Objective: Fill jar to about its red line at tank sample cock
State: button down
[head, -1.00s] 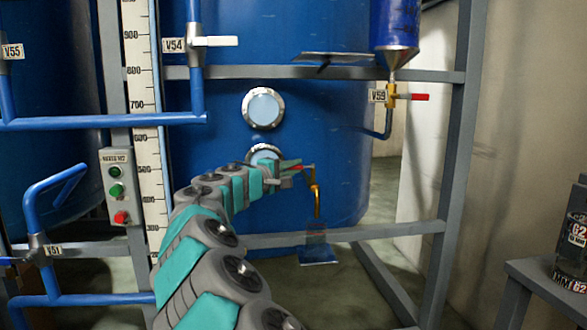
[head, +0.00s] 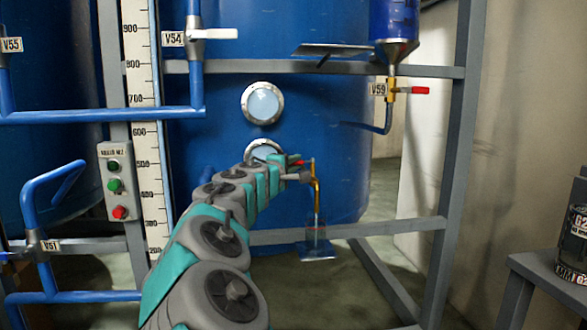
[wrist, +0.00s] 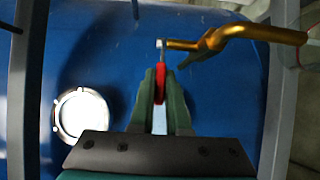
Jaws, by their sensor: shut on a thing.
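The brass sample cock (head: 316,187) points down from the front of the big blue tank (head: 335,110). It also shows as a golden bent pipe in the wrist view (wrist: 240,38). My gripper (head: 292,167) is at its left. In the wrist view my gripper (wrist: 161,85) is shut on the red handle (wrist: 160,80) of the cock. A small clear jar (head: 316,236) stands upright on a small blue shelf under the spout. A thin pale streak shows between spout and jar, perhaps liquid running. The jar's red line and level are too small to tell.
A grey frame bar (head: 390,228) runs behind the jar. Valve V59 (head: 391,90) with a red handle is at upper right. A tall scale (head: 152,190) and a button box (head: 115,180) stand left. A grey table (head: 540,275) holds a dark container (head: 572,245).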

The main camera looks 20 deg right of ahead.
jog(key=n+t+y, duration=0.1)
jog(key=s+n+t+y, duration=0.1)
jog(key=n+t+y, duration=0.1)
jog(key=y, duration=0.1)
jog(key=shift+s+d+b, duration=0.2)
jog(key=shift+s+b, duration=0.2)
jog(key=shift+s+d+n+t+y+p, duration=0.1)
jog(key=shift+s+n+t+y+p, duration=0.2)
jog(key=shift+n+t+y, duration=0.4)
jog(key=shift+s+d+n+t+y+p, duration=0.15)
jog(key=shift+n+t+y+p, duration=0.25)
jog(key=shift+n+y, duration=0.6)
jog(key=shift+s+a+y, duration=0.1)
jog(key=shift+y, duration=0.4)
jog(key=c, duration=0.9)
grip_release()
jog(key=v, duration=0.7)
jog(key=shift+s, duration=0.4)
